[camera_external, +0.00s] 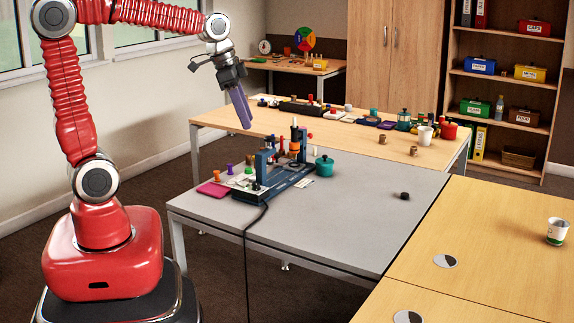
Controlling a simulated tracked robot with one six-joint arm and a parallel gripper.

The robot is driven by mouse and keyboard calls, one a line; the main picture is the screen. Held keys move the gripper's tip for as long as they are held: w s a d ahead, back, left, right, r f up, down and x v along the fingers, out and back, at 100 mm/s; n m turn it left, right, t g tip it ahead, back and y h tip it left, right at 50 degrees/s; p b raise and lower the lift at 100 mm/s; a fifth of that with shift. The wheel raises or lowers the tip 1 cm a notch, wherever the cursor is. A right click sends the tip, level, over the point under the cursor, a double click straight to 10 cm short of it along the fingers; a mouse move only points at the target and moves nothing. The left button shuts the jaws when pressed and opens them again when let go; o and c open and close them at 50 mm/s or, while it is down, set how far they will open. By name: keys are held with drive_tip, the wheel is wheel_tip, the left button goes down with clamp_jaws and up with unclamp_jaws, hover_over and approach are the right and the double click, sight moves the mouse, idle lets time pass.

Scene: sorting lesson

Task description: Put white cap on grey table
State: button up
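The grey table (345,225) stands in the middle, with a blue device (290,175) on its far left part. I cannot clearly pick out a white cap. Small coloured caps stand around the device, and some pale pieces among them are too small to identify. A black cap (404,196) lies alone on the right part of the grey table.
A teal pot (324,166) and a pink pad (213,189) flank the device. A cable runs over the front edge. Behind, a wooden table (235,118) holds many small items and a white cup (425,137). Another cup (557,232) stands right. The grey table's front is clear.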

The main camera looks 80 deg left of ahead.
drive_tip(key=s+d+f+n+t, duration=0.2)
drive_tip(key=s+d, duration=0.9)
drive_tip(key=s, duration=0.2)
drive_tip(key=shift+d+f+n, duration=0.15)
drive_tip(key=shift+f+n, duration=0.15)
drive_tip(key=shift+s, duration=0.1)
idle(0.6)
